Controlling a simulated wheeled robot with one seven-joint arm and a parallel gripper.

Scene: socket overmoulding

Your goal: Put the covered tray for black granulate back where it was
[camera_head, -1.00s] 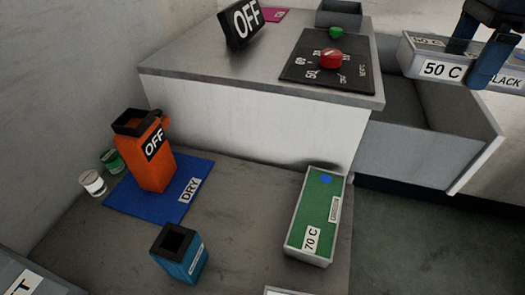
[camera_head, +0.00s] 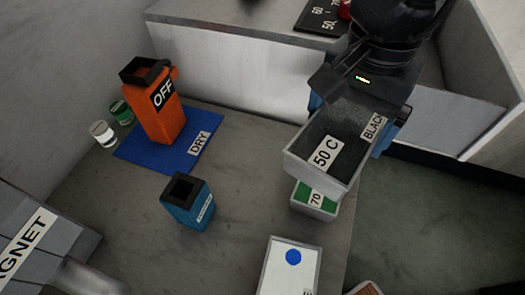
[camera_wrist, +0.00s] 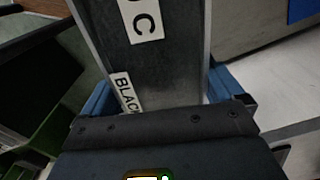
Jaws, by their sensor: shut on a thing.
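My gripper (camera_head: 352,118) is shut on a grey tray (camera_head: 322,168) labelled "50 C" and "BLACK", with its blue fingers at the tray's two long sides. The tray is held over the right side of the table and covers part of the green-topped tray from view. Its top looks dark grey; I cannot tell its cover clearly. In the wrist view the tray (camera_wrist: 165,70) runs away from my gripper (camera_wrist: 157,95), between the blue fingers.
A green-topped tray (camera_head: 316,202) marked "70" lies on the table (camera_head: 240,185). A white-topped tray (camera_head: 290,270) with a blue dot lies nearer. A blue container (camera_head: 188,203), an orange "OFF" container (camera_head: 160,110) on a blue mat (camera_head: 205,130) and grey magnet equipment (camera_head: 35,235) stand left.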

